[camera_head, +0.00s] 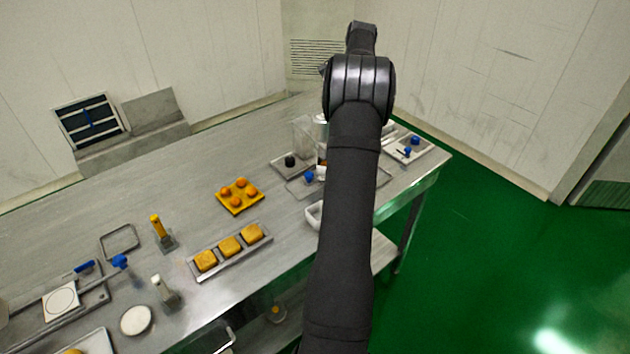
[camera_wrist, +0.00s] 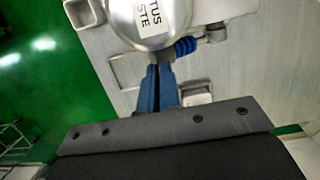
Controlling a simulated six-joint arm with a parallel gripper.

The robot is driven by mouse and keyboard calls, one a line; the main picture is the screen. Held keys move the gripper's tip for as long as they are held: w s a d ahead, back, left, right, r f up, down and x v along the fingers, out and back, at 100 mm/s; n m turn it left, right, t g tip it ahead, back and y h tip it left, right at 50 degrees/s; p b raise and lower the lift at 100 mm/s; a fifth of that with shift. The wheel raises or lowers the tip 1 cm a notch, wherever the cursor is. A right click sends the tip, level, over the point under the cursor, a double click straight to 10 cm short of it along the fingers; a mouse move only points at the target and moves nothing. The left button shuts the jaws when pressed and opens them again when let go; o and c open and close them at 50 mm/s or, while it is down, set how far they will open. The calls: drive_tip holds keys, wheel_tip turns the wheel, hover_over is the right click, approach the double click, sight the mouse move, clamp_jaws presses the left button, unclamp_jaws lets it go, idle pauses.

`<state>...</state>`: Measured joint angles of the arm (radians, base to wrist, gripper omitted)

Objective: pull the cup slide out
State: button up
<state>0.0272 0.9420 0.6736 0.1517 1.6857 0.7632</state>
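I cannot tell for certain which part is the cup slide. In the wrist view, a metal round vessel (camera_wrist: 120,18) with a lettered white label is at the top, with a blue ribbed grip (camera_wrist: 186,47) on a metal part just below and right of it. My gripper (camera_wrist: 160,68) has its two blue fingers side by side with no clear gap, below the vessel and left of the blue grip. I see nothing between the fingers. In the head view, my arm hides the gripper and part of the equipment at the table's right end.
The steel table (camera_head: 150,205) holds a yellow tray (camera_head: 238,207) with orange balls and a metal tray (camera_head: 232,262) with yellow blocks. A clear container (camera_head: 303,138) stands beside my arm. A white tray (camera_head: 421,156) with blue-handled items lies near the right edge, beyond which is green floor.

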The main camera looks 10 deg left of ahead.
drive_tip(key=o, duration=0.7)
drive_tip(key=shift+a+r, duration=0.2)
drive_tip(key=shift+r, duration=0.15)
drive_tip(key=shift+o, duration=0.9)
drive_tip(key=r+t, duration=0.1)
drive_tip(key=s+a+r+n+t, duration=0.2)
drive_tip(key=r+t, duration=0.1)
drive_tip(key=shift+a+h, duration=0.15)
drive_tip(key=shift+h, duration=0.25)
drive_tip(key=s+a, duration=0.1)
drive_tip(key=s+a+n+t, duration=0.1)
drive_tip(key=shift+s+r, duration=0.35)
drive_tip(key=s+a+f+n+t+h, duration=0.1)
drive_tip(key=s+a+f+n, duration=0.15)
drive_tip(key=s, duration=0.35)
drive_tip(key=s+a+f+n+h, duration=0.1)
drive_tip(key=s+a+f+n, duration=0.15)
drive_tip(key=s, duration=0.35)
approach(308, 174)
drive_tip(key=shift+m, duration=0.4)
drive_tip(key=x, duration=0.8)
drive_tip(key=shift+d+f, duration=0.15)
drive_tip(key=shift+f, duration=0.05)
clamp_jaws()
